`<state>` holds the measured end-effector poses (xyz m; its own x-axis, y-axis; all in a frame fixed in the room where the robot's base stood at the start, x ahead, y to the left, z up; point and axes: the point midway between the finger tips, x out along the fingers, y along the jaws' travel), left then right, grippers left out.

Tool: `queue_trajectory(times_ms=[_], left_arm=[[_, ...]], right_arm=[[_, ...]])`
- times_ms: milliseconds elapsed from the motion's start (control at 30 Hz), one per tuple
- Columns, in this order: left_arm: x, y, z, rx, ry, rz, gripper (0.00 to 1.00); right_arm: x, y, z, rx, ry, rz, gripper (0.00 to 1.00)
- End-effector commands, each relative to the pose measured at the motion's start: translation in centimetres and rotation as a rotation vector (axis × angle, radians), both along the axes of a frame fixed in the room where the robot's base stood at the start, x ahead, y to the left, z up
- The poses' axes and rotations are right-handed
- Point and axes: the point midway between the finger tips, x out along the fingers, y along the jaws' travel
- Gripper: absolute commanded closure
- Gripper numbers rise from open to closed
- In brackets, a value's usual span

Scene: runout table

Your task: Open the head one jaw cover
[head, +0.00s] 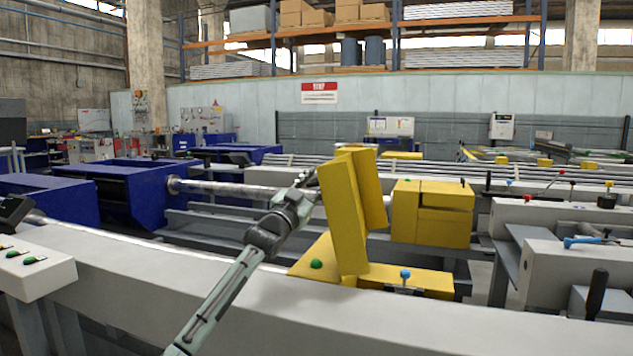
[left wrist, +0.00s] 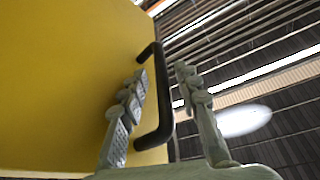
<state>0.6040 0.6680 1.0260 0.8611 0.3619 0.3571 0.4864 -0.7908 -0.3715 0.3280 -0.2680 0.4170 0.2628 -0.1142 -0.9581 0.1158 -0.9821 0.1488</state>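The yellow jaw cover (head: 343,218) stands raised and slightly tilted above a yellow base (head: 425,281) on the near grey rail. Its black handle (left wrist: 165,110) shows in the left wrist view, beside the cover's yellow face (left wrist: 65,80). My left gripper (head: 306,180) is at the upper left edge of the cover. In the left wrist view its fingers (left wrist: 162,74) are apart, with the handle bar between them. One finger is close to the bar; a gap shows on the other side. My right gripper is not in view.
A second yellow housing (head: 432,214) stands behind to the right. The long grey rail (head: 190,285) runs across the front. A green button (head: 316,264) and a blue-topped knob (head: 405,274) are below the cover. Blue machine housings (head: 130,190) stand at left.

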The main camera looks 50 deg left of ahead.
Motion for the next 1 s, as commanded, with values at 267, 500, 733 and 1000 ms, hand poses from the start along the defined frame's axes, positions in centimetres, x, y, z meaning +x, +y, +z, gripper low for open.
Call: queue_trajectory(times_ms=[267,500,733,1000], left_arm=[[-0.9,-0.5,-0.7,-0.003,0.003,-0.002,0.68],[-5.2,-2.3,-2.5,-0.002,0.005,-0.001,0.68],[-8.8,-3.7,-3.9,-0.001,0.003,0.000,0.68],[-10.4,-4.3,-4.3,0.000,0.000,0.000,0.68]], right_arm=[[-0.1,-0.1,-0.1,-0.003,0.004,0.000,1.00],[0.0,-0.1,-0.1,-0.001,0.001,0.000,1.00],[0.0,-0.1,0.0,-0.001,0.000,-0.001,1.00],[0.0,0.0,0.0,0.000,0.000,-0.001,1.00]])
